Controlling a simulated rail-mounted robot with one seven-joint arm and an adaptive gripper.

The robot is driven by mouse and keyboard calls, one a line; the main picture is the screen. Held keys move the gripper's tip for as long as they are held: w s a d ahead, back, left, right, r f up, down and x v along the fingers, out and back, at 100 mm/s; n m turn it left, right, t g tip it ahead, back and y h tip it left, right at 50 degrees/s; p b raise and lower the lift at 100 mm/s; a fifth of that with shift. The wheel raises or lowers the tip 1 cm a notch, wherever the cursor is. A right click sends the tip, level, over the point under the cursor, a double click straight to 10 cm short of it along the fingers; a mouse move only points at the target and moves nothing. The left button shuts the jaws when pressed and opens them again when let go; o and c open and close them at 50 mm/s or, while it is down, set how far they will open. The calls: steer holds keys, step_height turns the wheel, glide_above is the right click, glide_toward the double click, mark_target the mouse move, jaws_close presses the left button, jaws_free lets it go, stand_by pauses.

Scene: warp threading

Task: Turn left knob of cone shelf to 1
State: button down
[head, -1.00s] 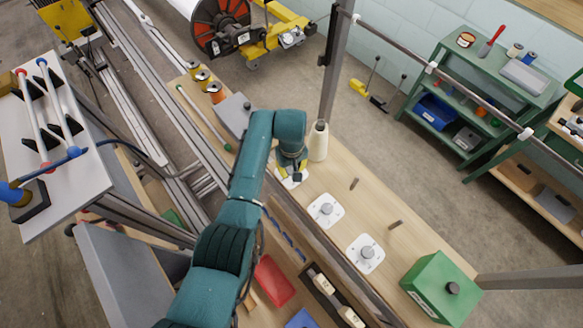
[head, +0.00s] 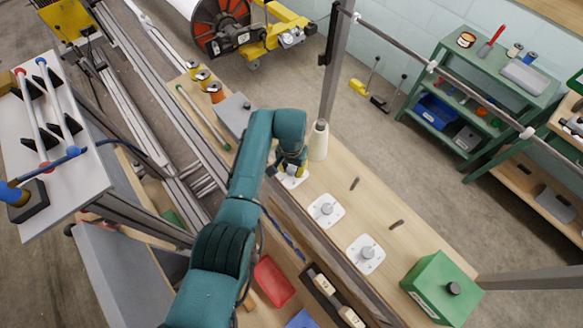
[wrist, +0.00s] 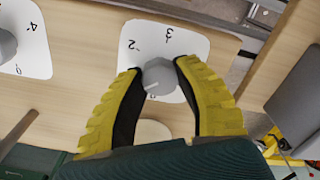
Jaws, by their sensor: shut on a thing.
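The left knob (wrist: 158,76) is a grey round knob on a white dial plate (wrist: 190,44), which shows the digits 2 and 3 in the wrist view. A pale pointer line on the knob points left, toward my left finger. Other digits are hidden by the fingers. My gripper (wrist: 160,80) has its two yellow fingers shut on the knob, one on each side. In the head view my gripper (head: 291,171) is down at the left plate (head: 293,182), with the knob hidden. Two more knobs, the middle one (head: 326,208) and the right one (head: 367,253), sit on similar white plates.
The plates lie on a wooden shelf (head: 390,228). A white yarn cone (head: 318,141) stands close behind my gripper, beside a grey post (head: 334,70). Short pegs stand along the shelf. A green box (head: 440,287) is at the right end.

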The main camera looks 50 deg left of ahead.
mark_target(291, 169)
steer(key=shift+f+m, duration=0.1)
steer(key=shift+m, duration=0.7)
steer(key=c, duration=0.7)
jaws_free()
step_height(291, 169, up, 12)
steer(key=shift+r, duration=0.1)
